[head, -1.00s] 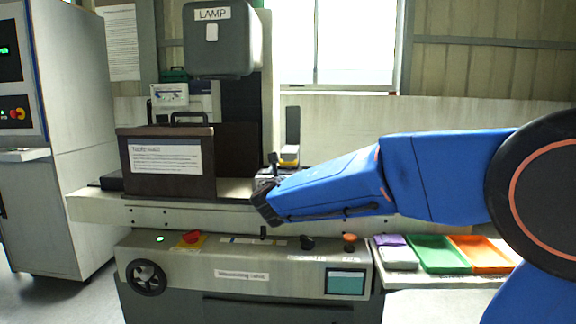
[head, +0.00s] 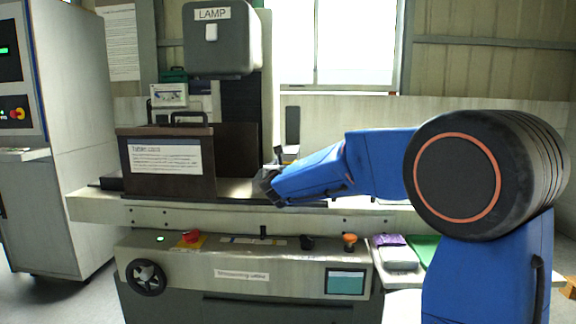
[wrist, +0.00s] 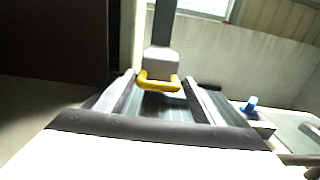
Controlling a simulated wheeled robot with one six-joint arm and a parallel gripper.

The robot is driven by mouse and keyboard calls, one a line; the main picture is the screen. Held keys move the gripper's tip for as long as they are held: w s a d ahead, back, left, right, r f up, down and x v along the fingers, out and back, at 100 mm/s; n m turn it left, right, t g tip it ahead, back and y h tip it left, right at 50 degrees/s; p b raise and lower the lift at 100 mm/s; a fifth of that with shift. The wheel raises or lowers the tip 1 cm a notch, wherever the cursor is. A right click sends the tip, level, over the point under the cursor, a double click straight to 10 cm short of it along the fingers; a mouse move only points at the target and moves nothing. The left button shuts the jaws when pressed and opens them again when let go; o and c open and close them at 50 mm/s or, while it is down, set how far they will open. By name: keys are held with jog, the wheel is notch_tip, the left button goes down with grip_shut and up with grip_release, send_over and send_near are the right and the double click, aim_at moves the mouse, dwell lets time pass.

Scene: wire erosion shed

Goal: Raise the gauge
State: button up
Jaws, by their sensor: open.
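The gauge seems to be the pale block (wrist: 161,62) with a yellow U-shaped handle (wrist: 158,85) on a dark upright post (wrist: 165,22) in the wrist view. In the head view the post (head: 292,122) stands behind my gripper (head: 268,184), with the pale block (head: 288,152) low on it, partly hidden by my arm. In the wrist view my gripper (wrist: 160,80) is open, with one finger on each side of the handle. I cannot tell whether the fingers touch it or how far beyond them it lies.
A dark tank with a labelled front (head: 168,160) stands left of my gripper, under the lamp housing (head: 222,40). The machine's front panel (head: 210,265) has knobs and a screen. A purple-topped block (head: 398,252) and a green tray (head: 424,247) lie at right.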

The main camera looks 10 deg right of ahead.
jog(key=c, duration=1.3)
jog(key=shift+r, duration=0.1)
